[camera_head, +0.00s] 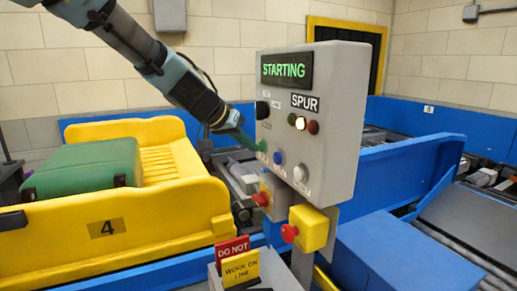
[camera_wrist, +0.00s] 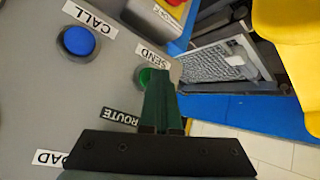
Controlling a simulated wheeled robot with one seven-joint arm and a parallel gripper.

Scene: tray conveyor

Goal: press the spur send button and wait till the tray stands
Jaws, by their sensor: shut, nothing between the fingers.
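A grey control box (camera_head: 325,100) stands at the centre, its display (camera_head: 285,70) reading STARTING in green. Under the SPUR label are several lamps, with a white one (camera_head: 300,123) lit. My gripper (camera_head: 250,146) is shut and empty, its dark green fingertips at the green button (camera_head: 262,145) on the panel's lower left. In the wrist view, the fingertips (camera_wrist: 158,72) overlap the green button (camera_wrist: 144,75) beside the SEND label (camera_wrist: 153,55); whether it is pressed in I cannot tell. A yellow tray (camera_head: 100,235) marked 4 carries a green case (camera_head: 88,168) at the left.
A blue button (camera_head: 278,157) and a white one (camera_head: 300,173) sit beside the green one. Red stop buttons on yellow boxes (camera_head: 310,230) are below the panel. A DO NOT WORK ON LINE sign (camera_head: 240,268) stands in front. Blue conveyor walls (camera_head: 400,165) run behind and right.

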